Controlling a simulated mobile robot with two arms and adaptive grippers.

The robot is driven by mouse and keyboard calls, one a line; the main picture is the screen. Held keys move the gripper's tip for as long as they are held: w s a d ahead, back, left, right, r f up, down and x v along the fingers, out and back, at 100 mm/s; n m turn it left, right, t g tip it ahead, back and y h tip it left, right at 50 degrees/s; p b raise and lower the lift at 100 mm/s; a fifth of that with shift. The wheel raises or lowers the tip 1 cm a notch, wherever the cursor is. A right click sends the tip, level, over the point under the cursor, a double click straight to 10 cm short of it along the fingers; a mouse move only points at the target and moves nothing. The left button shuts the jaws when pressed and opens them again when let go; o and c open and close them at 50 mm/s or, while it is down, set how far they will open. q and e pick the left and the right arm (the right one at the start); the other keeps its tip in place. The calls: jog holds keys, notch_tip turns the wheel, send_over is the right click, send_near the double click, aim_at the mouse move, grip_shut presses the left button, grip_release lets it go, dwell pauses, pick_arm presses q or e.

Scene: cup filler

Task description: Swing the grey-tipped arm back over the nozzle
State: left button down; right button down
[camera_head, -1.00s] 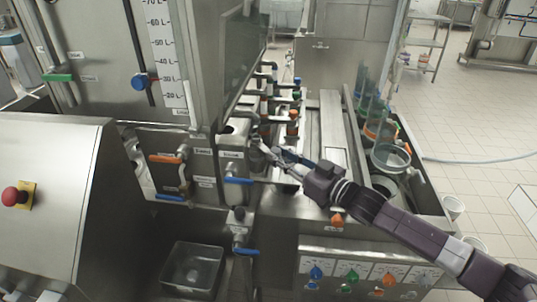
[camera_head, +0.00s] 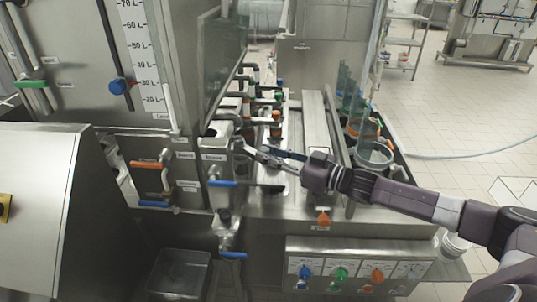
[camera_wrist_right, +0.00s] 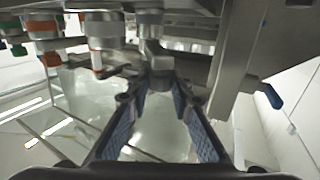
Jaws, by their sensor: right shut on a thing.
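My right gripper (camera_head: 246,149) reaches in from the right, over the front end of the steel filling bench. In the right wrist view, its blue-padded fingers (camera_wrist_right: 160,90) are closed about a grey metal tip (camera_wrist_right: 154,58). This appears to be the end of the grey-tipped arm; in the head view the fingers largely hide it. The orange-tipped arm (camera_head: 275,118) is just behind, and it also shows in the wrist view (camera_wrist_right: 97,60). The nozzle under the grey tip cannot be made out. My left gripper is out of view.
A blue-handled valve (camera_head: 224,183) sits close in front of the gripper. Several more colour-tipped arms stand in a row behind. A trough with cups (camera_head: 374,155) lies to the right. Coloured knobs (camera_head: 341,274) are on the front panel. A clear bin (camera_head: 180,274) is low at left.

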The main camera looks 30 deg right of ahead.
jog(key=c, duration=2)
grip_release()
jog(key=shift+a, duration=0.15)
jog(key=shift+s+d+f, duration=0.1)
jog(key=shift+s+d, duration=0.3)
jog(key=shift+s, duration=0.1)
jog(key=shift+v, duration=5.25)
